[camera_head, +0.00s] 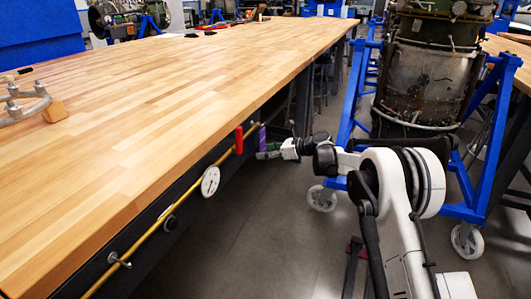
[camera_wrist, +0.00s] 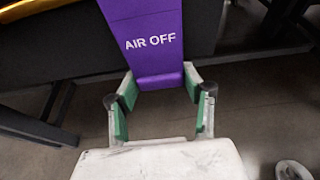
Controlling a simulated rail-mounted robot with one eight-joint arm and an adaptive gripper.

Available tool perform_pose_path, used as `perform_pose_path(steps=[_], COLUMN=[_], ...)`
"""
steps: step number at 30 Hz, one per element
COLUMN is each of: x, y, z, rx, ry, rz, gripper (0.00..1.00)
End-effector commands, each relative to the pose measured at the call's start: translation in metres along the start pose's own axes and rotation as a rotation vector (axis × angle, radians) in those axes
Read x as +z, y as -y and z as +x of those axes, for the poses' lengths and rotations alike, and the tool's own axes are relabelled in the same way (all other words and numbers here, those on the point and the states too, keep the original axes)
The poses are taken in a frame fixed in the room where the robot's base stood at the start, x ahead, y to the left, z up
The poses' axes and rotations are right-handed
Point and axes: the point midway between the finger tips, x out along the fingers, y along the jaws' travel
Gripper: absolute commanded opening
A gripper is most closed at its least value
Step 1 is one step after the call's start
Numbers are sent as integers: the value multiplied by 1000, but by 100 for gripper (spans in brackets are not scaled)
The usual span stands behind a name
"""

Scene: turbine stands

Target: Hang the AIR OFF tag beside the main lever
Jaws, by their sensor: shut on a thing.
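The purple AIR OFF tag (camera_head: 262,137) is upright at the table's front edge, just right of the red main lever (camera_head: 239,140). In the wrist view the tag (camera_wrist: 150,42) shows its white lettering and runs up out of the picture. My gripper (camera_head: 266,153) is at the tag's lower end. In the wrist view its green-padded fingers (camera_wrist: 159,85) are shut on the tag's lower edge from both sides. The tag's top is cut off in the wrist view and small in the head view, so I cannot tell whether it touches a hook or the pipe.
The wooden tabletop (camera_head: 150,110) is mostly clear. A blue wheeled turbine stand (camera_head: 359,85) stands behind my arm at right.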

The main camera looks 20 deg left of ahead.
Motion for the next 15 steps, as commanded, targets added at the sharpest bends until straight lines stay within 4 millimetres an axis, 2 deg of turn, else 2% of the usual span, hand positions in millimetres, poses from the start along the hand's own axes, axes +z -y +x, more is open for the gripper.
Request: perform_pose_path(steps=[5, 6, 10, 15], x=[0, 0, 0, 0], y=[0, 0, 0, 0], z=[1, 1, 1, 1], rx=[0, 0, 0, 0], ry=[0, 0, 0, 0], rz=[0, 0, 0, 0], gripper=[0, 47, 65, 66])
